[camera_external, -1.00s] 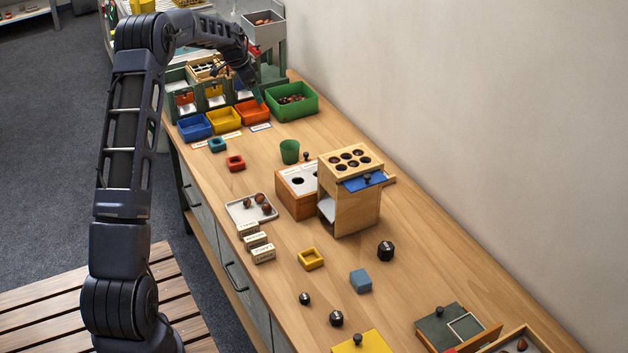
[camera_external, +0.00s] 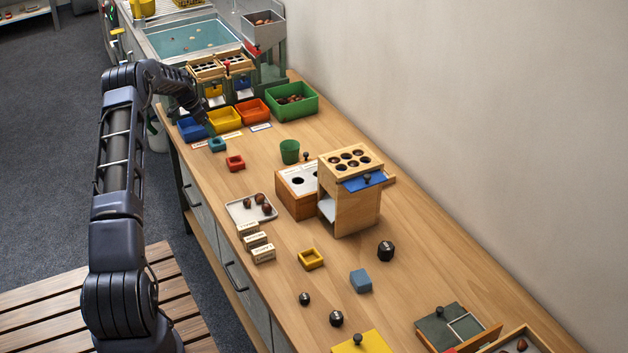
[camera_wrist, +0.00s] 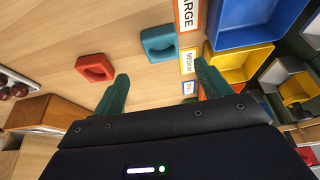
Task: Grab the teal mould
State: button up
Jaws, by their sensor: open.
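The teal mould (camera_external: 217,144) is a small hollow block on the wooden bench, just in front of the blue bin. In the wrist view the teal mould (camera_wrist: 159,44) lies beyond my fingertips, between their lines, with its recess showing. My gripper (camera_wrist: 162,88) has two green fingers spread apart with nothing between them. In the external view my gripper (camera_external: 208,128) is above the bench close to the mould; its fingers are small there. I see no contact with the mould.
A red mould (camera_external: 235,162) sits near the teal one. Blue (camera_external: 193,129), yellow (camera_external: 224,119) and orange (camera_external: 253,111) bins stand behind, with labels in front. A green cup (camera_external: 289,151) and a white tray (camera_external: 240,215) are nearby. Bench between them is clear.

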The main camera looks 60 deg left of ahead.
aim_at(216, 142)
jog(key=shift+a+x, duration=0.2)
jog(key=shift+x, duration=3.75)
jog(key=shift+s, duration=0.25)
jog(key=c, duration=1.1)
